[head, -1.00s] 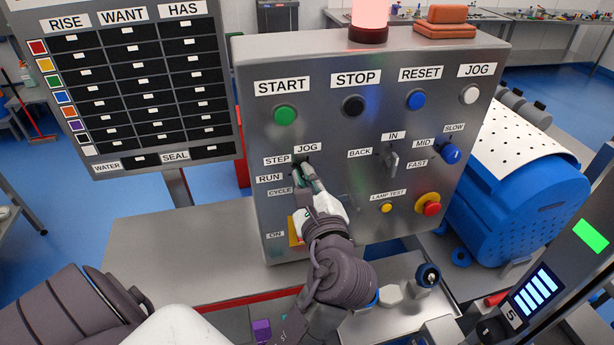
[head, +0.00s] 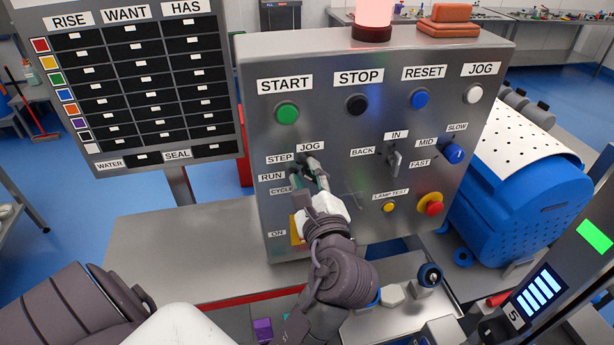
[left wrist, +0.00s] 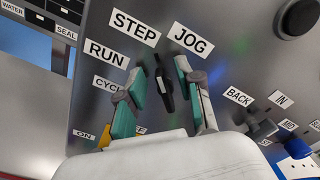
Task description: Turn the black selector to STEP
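The black selector (left wrist: 164,84) is on the grey control panel, among the labels STEP (left wrist: 134,27), JOG (left wrist: 190,38), RUN and CYCLE. In the left wrist view its bar stands nearly upright, its top end toward the space between STEP and JOG. My left gripper (left wrist: 160,80) is open, with one green-padded finger on each side of the selector and a visible gap to both. In the head view, the left gripper (head: 309,179) is in front of the selector (head: 311,163) and partly hides it. My right gripper is in neither view.
The panel also bears a green START button (head: 287,114), a black STOP button (head: 357,104), a BACK/IN lever (head: 394,161), a blue speed knob (head: 453,153) and a red button on yellow (head: 433,207). A chart board (head: 130,80) stands left. The bench (head: 180,250) below is mostly clear.

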